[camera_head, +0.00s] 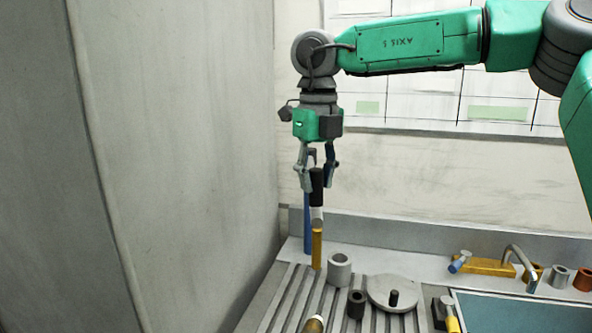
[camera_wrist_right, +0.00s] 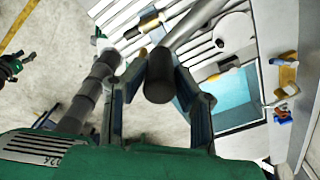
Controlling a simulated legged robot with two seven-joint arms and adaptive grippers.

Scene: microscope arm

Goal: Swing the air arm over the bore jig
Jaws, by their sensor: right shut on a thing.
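My right gripper (camera_head: 317,184) points down above the slotted bench and is shut on a black cylindrical grip (camera_head: 317,190). In the right wrist view the black grip (camera_wrist_right: 160,78) sits between the two fingers, and a pale grey bar (camera_wrist_right: 195,22) runs away behind it. In the head view a white section and a yellow post (camera_head: 317,248) show below the grip. I take this to be the air arm, but its joints are hard to make out. A blue post (camera_head: 307,232) stands just behind. I cannot tell which fixture is the bore jig.
A grey ring (camera_head: 340,271), a black ring (camera_head: 356,304) and a round grey plate (camera_head: 386,292) with a black peg stand on the slotted bench (camera_head: 285,300). A teal mat (camera_head: 520,312) and a yellow block (camera_head: 483,267) lie right. A tall wall panel (camera_head: 175,150) is close on the left.

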